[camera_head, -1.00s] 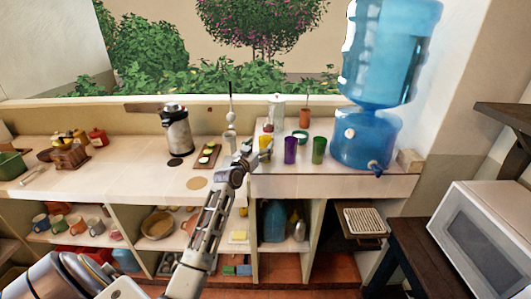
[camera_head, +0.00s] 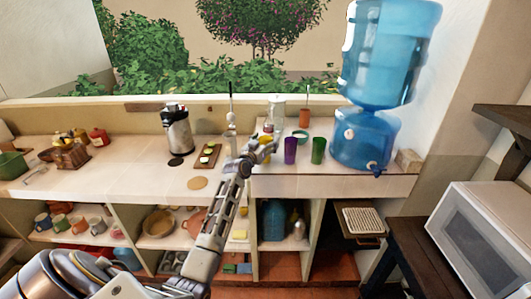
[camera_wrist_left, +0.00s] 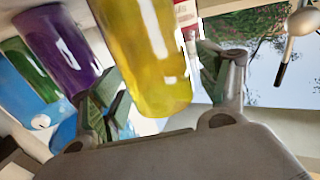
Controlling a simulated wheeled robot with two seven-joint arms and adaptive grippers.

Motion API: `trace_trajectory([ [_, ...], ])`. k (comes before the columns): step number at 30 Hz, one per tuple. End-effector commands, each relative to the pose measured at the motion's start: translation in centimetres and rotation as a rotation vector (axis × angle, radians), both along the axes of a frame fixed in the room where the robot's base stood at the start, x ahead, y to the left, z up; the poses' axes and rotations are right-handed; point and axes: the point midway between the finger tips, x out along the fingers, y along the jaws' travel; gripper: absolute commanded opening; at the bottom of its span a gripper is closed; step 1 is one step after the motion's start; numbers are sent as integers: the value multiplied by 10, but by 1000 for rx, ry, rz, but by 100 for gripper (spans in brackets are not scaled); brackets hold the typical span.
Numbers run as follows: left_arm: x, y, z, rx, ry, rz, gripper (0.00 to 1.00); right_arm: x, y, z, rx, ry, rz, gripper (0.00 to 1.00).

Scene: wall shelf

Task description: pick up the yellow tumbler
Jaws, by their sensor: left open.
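The yellow tumbler (camera_head: 266,141) stands on the counter, mostly hidden behind my left gripper (camera_head: 262,151) in the head view. In the left wrist view the yellow tumbler (camera_wrist_left: 150,60) is large and close, between the two spread fingers of my left gripper (camera_wrist_left: 165,95). The fingers are open, and I cannot tell whether either one touches it. A purple tumbler (camera_head: 290,149) stands just right of the gripper; it also shows in the left wrist view (camera_wrist_left: 62,48). My right gripper is not in view.
A green tumbler (camera_head: 318,150) stands right of the purple one, before the blue water dispenser (camera_head: 366,140). A glass jar (camera_head: 276,113) and a teal bowl (camera_head: 300,135) are behind. A cutting board (camera_head: 207,156) lies left; bare counter (camera_head: 340,184) is in front.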

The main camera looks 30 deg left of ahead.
Motion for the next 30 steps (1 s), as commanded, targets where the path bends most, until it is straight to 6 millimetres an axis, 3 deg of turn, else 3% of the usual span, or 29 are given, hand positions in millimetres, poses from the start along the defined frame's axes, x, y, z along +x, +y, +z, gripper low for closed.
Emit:
trace_trajectory([
  [9, 0, 0, 0, 0, 0, 0, 74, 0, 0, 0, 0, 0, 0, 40],
  [25, 0, 0, 0, 0, 0, 0, 6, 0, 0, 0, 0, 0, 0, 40],
  [30, 0, 0, 1, 0, -2, 1, 5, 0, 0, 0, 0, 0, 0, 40],
])
